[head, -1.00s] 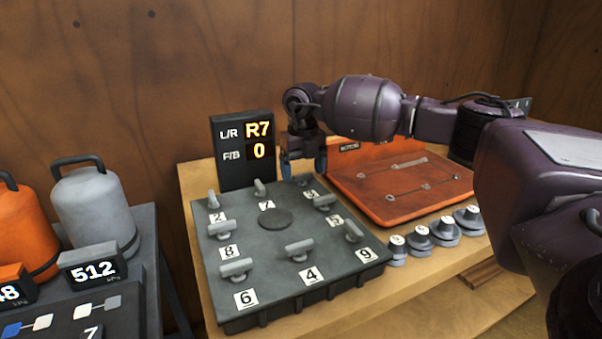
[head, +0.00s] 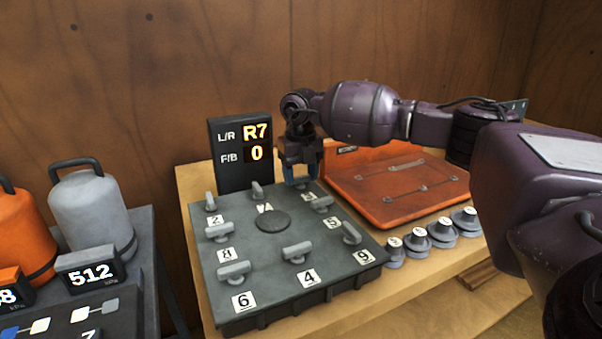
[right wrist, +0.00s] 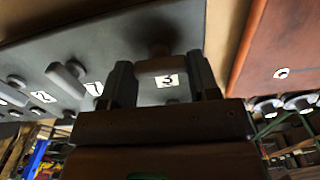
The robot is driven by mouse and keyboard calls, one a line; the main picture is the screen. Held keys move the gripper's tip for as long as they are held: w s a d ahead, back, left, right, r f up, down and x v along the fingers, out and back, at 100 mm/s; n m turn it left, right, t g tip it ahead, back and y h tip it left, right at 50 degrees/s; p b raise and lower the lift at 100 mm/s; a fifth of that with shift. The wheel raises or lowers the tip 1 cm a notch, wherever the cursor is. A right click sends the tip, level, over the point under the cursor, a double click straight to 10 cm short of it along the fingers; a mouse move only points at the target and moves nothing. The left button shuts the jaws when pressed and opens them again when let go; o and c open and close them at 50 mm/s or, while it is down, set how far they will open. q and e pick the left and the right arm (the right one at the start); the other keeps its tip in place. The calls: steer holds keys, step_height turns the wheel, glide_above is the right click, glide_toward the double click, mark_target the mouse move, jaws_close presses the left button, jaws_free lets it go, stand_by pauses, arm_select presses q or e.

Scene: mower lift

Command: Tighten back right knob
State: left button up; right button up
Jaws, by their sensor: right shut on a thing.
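The grey plate (head: 235,285) carries several grey T-handled knobs with number labels. The back right knob (right wrist: 160,64), labelled 3, sits between the fingers of my right gripper (right wrist: 160,82) in the right wrist view. In the head view my right gripper (head: 301,182) points down at the plate's back right corner and largely hides that knob. It is shut on the knob. The display (head: 241,152) behind the plate reads L/R R7 and F/B 0. My left gripper is not in view.
An orange-red panel (head: 405,205) lies right of the plate, with several grey round weights (head: 418,243) in front. Other knobs, such as one near label 5 (head: 320,203), stand close to my gripper. A grey canister (head: 92,215) and a 512 display (head: 92,269) are at left.

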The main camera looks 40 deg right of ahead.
steer(key=shift+r+m+p, duration=0.45)
steer(key=shift+m+p, duration=0.6)
steer(key=shift+m, duration=0.05)
steer(key=m+p, duration=0.2)
steer(key=shift+m, duration=0.3)
steer(key=m+p, duration=0.2)
steer(key=shift+m, duration=0.4)
steer(key=m+p, duration=0.2)
steer(key=shift+m+p, duration=0.4)
steer(key=m+p, duration=0.3)
steer(key=m, duration=0.1)
steer(key=shift+f+p, duration=0.1)
steer(key=shift+p, duration=0.2)
steer(key=shift+m+p, duration=0.5)
steer(key=shift+m, duration=0.3)
steer(key=shift+f+m+p, duration=0.15)
steer(key=shift+m+p, duration=0.2)
steer(key=shift+m, duration=0.15)
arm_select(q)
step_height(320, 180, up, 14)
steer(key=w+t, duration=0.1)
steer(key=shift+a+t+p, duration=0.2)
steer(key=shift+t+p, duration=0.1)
arm_select(e)
steer(key=shift+f+m, duration=0.15)
steer(key=shift+m, duration=0.35)
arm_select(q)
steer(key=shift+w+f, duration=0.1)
